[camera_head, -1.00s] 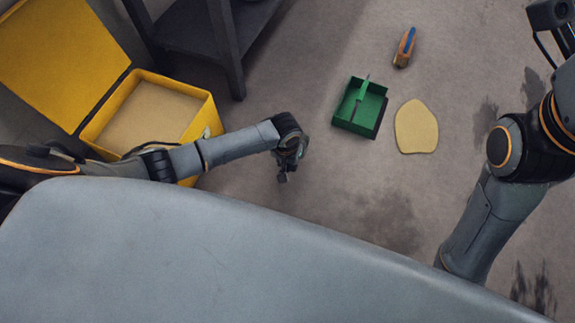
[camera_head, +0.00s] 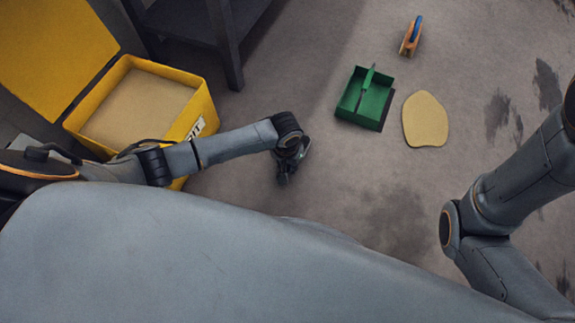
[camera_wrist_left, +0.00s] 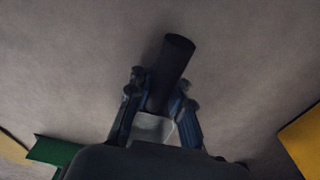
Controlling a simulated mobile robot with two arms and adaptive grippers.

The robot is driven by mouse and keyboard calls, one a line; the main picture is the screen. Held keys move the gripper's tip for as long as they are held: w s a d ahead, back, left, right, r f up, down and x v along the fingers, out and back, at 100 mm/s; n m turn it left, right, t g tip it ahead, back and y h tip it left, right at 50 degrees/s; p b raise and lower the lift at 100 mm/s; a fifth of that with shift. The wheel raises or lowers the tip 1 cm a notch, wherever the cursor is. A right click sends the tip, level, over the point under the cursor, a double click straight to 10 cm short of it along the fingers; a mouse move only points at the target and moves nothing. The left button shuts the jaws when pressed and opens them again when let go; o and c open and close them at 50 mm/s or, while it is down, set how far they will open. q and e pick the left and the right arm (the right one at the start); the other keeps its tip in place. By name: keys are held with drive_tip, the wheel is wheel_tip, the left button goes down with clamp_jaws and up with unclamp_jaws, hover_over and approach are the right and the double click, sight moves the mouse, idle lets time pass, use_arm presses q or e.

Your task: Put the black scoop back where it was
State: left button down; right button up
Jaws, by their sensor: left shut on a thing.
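My left gripper (camera_head: 285,174) hangs above the floor to the right of the yellow bin. In the left wrist view the left gripper (camera_wrist_left: 158,105) is shut on a black, rounded handle (camera_wrist_left: 172,65), which looks like that of the black scoop. A pale part shows at its lower end between the fingers; the rest is hidden. The open yellow bin (camera_head: 203,112), filled with sand-coloured grit (camera_head: 140,108), stands at the left with its lid (camera_head: 50,55) raised. My right arm is at the right, but its gripper is out of view.
A green tray (camera_head: 347,110) with a green-handled tool (camera_head: 367,80) lies on the floor, beside a tan patch (camera_head: 425,118). An orange-and-blue brush-like object (camera_head: 411,37) lies beyond. A dark table (camera_head: 225,45) stands behind the bin. Floor around the left gripper is clear.

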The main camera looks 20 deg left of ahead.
use_arm(q)
drive_tip(key=shift+f, duration=0.6)
drive_tip(key=c, duration=1.1)
unclamp_jaws()
drive_tip(key=shift+c, duration=0.2)
